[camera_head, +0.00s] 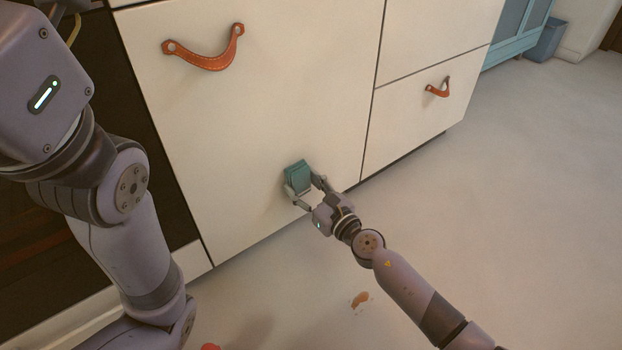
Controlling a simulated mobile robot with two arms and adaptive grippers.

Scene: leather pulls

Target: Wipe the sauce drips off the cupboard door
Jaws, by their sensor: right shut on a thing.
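The cream cupboard door (250,110) has an orange leather pull (205,55) near its top. My right gripper (304,184) is low at the door's right part, shut on a teal block-like sponge or cloth (297,172). The teal thing is at the door's face; I cannot tell whether it presses on it. No sauce drips show on the visible door; the patch behind the teal thing and gripper is hidden. My left arm fills the left side, and its gripper is out of view.
Drawers with another leather pull (438,88) stand to the right. A brown-orange spot (360,299) lies on the pale floor, and a small red thing (210,347) shows at the bottom edge. A blue bin (546,40) stands far back. The floor at right is clear.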

